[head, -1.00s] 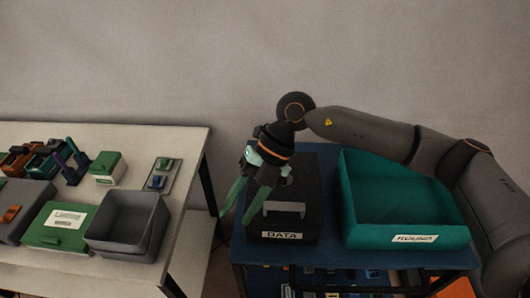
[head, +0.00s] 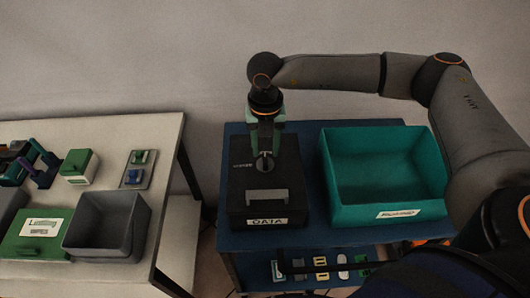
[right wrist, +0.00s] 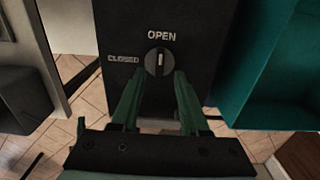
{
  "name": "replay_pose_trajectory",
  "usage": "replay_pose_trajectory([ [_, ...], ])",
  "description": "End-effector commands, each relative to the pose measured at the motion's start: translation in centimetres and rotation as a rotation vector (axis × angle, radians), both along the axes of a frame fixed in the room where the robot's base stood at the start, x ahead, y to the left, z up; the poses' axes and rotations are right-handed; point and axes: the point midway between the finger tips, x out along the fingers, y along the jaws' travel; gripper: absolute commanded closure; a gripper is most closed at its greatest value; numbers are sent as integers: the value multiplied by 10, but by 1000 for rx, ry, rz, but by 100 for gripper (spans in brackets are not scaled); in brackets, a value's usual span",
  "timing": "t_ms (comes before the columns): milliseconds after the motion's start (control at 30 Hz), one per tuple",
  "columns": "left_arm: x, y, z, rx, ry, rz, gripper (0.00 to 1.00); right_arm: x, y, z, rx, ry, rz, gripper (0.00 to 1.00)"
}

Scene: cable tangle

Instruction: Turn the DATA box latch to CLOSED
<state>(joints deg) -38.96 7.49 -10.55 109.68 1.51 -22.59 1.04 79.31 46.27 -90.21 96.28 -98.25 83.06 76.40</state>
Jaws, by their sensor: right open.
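The DATA box (head: 240,205) is a black box with a grey handle (head: 267,197) and a DATA label on its front, standing on the blue table. Its round latch knob (right wrist: 159,62) is on the top, with OPEN printed above it and CLOSED to its left in the right wrist view. The knob's pale mark points up toward OPEN. My right gripper (right wrist: 156,78) is open, its green fingers on either side of the knob's lower part; whether they touch it I cannot tell. In the head view the right gripper (head: 265,152) is over the box. My left gripper is not in view.
A teal bin (head: 350,210) stands right of the box on the blue table (head: 300,240). Several small parts lie on the shelf below. A pale table (head: 165,140) at left holds a grey bin (head: 100,250), a green box (head: 35,240) and other items.

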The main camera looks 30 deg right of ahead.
Motion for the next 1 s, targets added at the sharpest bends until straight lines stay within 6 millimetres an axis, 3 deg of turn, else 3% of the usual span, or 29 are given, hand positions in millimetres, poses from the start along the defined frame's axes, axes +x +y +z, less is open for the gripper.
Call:
replay_pose_trajectory([
  [233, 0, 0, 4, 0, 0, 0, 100, 0, 0, -30, 0, 1, 0, 55],
  [600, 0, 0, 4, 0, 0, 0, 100, 0, 0, -35, 0, -1, 1, 56],
  [1000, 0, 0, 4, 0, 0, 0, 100, 0, 0, -34, 1, 0, 1, 100],
])
